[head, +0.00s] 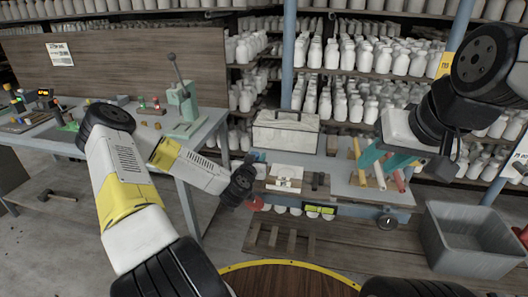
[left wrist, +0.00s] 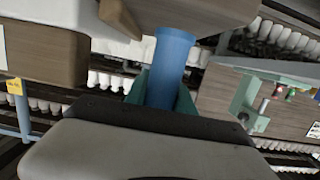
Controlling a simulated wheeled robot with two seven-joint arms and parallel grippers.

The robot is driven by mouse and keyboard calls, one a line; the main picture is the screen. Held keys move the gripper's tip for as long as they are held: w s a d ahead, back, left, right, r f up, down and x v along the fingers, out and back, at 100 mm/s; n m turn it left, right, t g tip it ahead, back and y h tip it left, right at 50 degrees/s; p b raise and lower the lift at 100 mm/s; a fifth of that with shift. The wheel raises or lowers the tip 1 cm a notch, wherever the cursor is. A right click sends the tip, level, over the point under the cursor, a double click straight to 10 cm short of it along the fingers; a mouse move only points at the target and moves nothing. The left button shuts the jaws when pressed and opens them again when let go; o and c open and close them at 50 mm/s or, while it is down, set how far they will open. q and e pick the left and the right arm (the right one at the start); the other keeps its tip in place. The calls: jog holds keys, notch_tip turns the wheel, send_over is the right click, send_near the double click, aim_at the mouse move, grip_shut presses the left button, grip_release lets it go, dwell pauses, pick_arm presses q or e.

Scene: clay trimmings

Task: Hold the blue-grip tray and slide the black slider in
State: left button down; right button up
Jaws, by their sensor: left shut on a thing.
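The tray (head: 272,184) is a low wooden piece at the left end of a grey-blue workbench (head: 345,192). Its blue grip (left wrist: 172,62) stands out as a blue cylinder in the left wrist view. My left gripper (head: 257,160) is shut on this grip, with green fingers on both sides of it. A dark block that looks like the black slider (head: 318,182) lies to the right, beside a white piece (head: 288,178); their exact contact is too small to tell. My right gripper (head: 387,160) hangs over the bench's right part, its teal fingers apart.
Coloured sticks (head: 379,170) stand near my right gripper. A white case (head: 285,132) stands behind the tray. A grey bin (head: 470,240) is on the floor at right. A side table (head: 205,125) with a green press (head: 182,100) is at left. Shelves of white bottles fill the back.

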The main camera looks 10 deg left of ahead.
pick_arm(q)
jog(key=shift+a+f+x, duration=0.1)
jog(key=shift+a+x, duration=0.35)
jog(key=shift+x, duration=1.75)
jog(key=shift+a+f+x, duration=0.1)
jog(key=shift+a+x, duration=0.35)
jog(key=shift+x, duration=1.7)
jog(key=shift+a+f+x, duration=0.1)
jog(key=shift+a+x, duration=0.35)
jog(key=shift+x, duration=1.75)
jog(key=shift+w, duration=0.1)
jog(key=shift+w+f, duration=0.45)
jog(key=shift+f, duration=0.2)
